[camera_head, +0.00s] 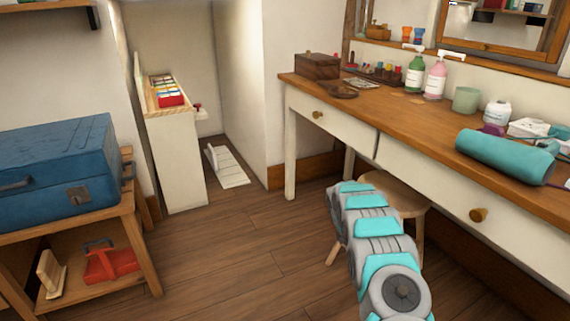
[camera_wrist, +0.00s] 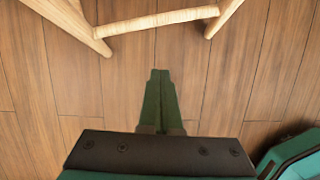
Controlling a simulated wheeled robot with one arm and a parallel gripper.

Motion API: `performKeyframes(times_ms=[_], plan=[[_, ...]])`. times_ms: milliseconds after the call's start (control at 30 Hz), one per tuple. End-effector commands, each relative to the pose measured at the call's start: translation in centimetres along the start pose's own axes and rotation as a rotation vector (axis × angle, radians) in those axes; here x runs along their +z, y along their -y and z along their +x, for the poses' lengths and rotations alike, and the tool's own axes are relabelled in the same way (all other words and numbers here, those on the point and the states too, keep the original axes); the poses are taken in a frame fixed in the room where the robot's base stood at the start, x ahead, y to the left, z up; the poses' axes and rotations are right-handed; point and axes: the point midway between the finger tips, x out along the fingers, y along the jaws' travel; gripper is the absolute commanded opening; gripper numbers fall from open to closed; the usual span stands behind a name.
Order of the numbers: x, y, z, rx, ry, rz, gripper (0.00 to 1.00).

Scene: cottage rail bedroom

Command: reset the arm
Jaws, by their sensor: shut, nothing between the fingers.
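My arm (camera_head: 375,250) shows in the head view, grey and turquoise, in front of the white dressing table and over the wooden stool. Its gripper end is not visible in that view. In the wrist view my gripper (camera_wrist: 158,100) points at the wooden floor (camera_wrist: 220,85). Its two dark green fingers lie together, with nothing between them. Pale wooden legs and a rung of the stool (camera_wrist: 160,20) show at the top of the wrist view, apart from the fingers.
The dressing table (camera_head: 335,131) on the right carries bottles, boxes and a turquoise cylinder (camera_head: 505,156). The stool (camera_head: 405,195) is partly hidden behind my arm. A blue suitcase (camera_head: 60,170) lies on a wooden stand at left. The floor (camera_head: 235,245) between them is clear.

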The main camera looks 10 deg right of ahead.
Motion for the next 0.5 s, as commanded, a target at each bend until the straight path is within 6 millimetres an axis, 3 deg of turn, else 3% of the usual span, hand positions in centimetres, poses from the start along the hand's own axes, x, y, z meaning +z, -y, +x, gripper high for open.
performKeyframes(times_ms=[167, 500], plan=[[0.2, 0.7, -2.9, -0.009, 0.004, 0.072, 0.00], [-0.7, 5.2, -13.8, -0.058, 0.004, 0.395, 0.00]])
